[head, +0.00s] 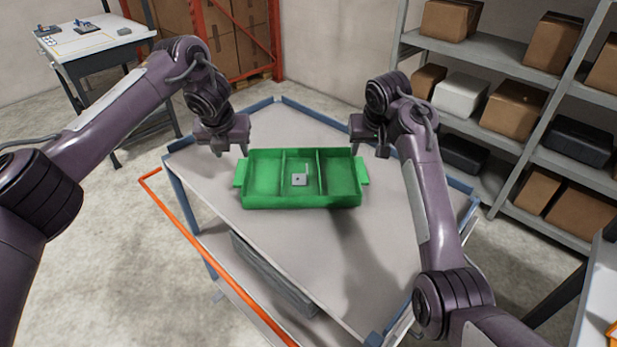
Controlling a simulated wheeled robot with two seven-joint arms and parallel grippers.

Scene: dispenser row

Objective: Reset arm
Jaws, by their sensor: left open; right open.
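My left gripper (231,150) is open and empty, above the cart top just beyond the left end of the green tray. My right gripper (368,150) is open and empty, near the right end of the same tray. Both point downward and look apart from the tray's side handles. My two purple arms reach in from the left and the lower right.
The green tray (300,201) has three compartments and sits on a grey cart (290,240) with an orange handle (195,253). A small grey piece (299,180) lies in its middle compartment. Shelves with boxes (512,107) stand right; a workbench (95,45) stands back left.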

